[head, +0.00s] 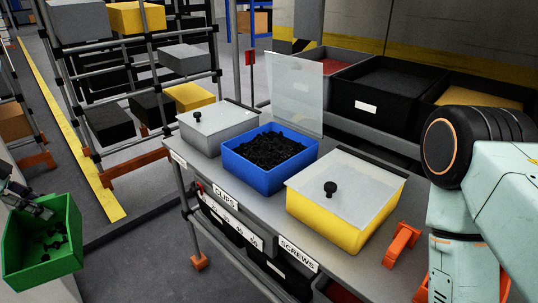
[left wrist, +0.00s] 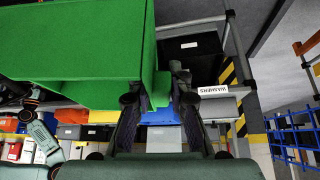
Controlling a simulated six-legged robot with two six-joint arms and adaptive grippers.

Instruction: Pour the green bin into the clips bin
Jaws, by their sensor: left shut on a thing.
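The green bin (head: 45,268) is at the far left of the head view, away from the bench, with a few black pieces inside. My left gripper (head: 38,207) is shut on the bin at its upper edge. In the left wrist view the fingers (left wrist: 158,100) close around a green tab of the bin (left wrist: 75,45). The clips bin is the blue bin (head: 259,177) behind the CLIPS label, filled with black pieces. Its clear lid (head: 296,92) stands raised behind it. My right gripper is out of view.
A grey bin (head: 222,137) with a closed clear lid stands left of the blue bin. A yellow bin (head: 330,220) with a closed lid stands to its right, by the SCREWS label. An orange bracket (head: 402,243) sits at the bench's right. Floor separates the green bin from the bench.

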